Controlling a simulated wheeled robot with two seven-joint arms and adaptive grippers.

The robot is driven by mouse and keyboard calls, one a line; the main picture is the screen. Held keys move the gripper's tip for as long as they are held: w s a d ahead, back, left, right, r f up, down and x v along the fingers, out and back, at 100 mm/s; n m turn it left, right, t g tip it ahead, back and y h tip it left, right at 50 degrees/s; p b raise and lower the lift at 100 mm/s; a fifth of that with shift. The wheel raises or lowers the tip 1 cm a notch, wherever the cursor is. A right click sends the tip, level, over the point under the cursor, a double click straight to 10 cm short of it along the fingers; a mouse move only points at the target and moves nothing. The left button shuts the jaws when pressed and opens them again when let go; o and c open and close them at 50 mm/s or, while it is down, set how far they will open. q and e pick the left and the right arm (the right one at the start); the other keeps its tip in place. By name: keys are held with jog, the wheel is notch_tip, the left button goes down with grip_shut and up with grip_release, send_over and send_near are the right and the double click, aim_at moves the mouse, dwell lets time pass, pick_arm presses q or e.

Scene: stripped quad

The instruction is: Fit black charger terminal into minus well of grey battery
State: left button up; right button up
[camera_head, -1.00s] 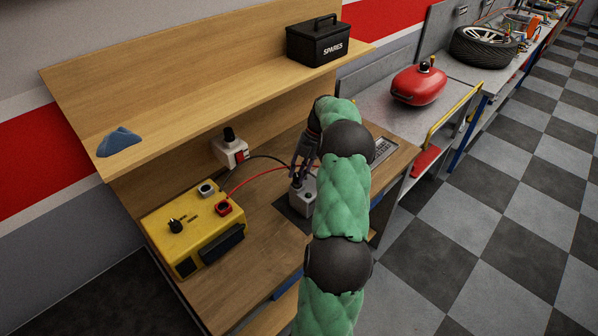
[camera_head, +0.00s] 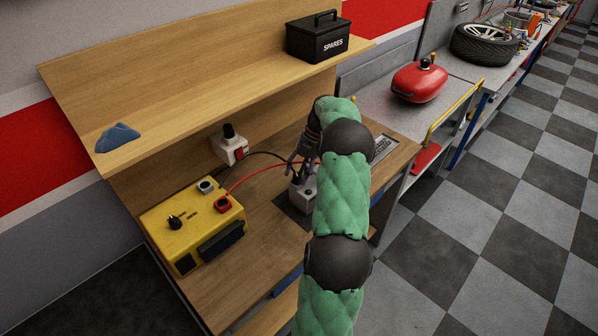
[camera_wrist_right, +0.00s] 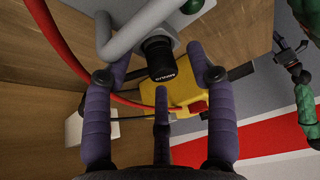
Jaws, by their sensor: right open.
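The grey battery (camera_head: 302,198) stands on the workbench, partly behind my right arm; it shows from above in the wrist view (camera_wrist_right: 168,30). The black charger terminal (camera_wrist_right: 160,60), with pale lettering, sits upright against the battery's grey face in the wrist view. It appears seated in a well, but its lower end is hidden. My right gripper (camera_wrist_right: 158,80) is open, its purple fingers spread around the terminal with gaps on both sides; in the head view it is just above the battery (camera_head: 301,160). Part of what looks like my left gripper (camera_wrist_right: 292,58) shows at the wrist view's right edge.
The yellow charger (camera_head: 192,235) stands to the left on the bench. A red cable (camera_head: 262,172) and a black cable (camera_head: 265,154) run towards the battery. A white box (camera_head: 229,148) with a black knob is behind. The wooden shelf (camera_head: 210,90) overhangs the bench.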

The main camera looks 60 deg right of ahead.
jog(key=v, duration=1.2)
dwell(0.5)
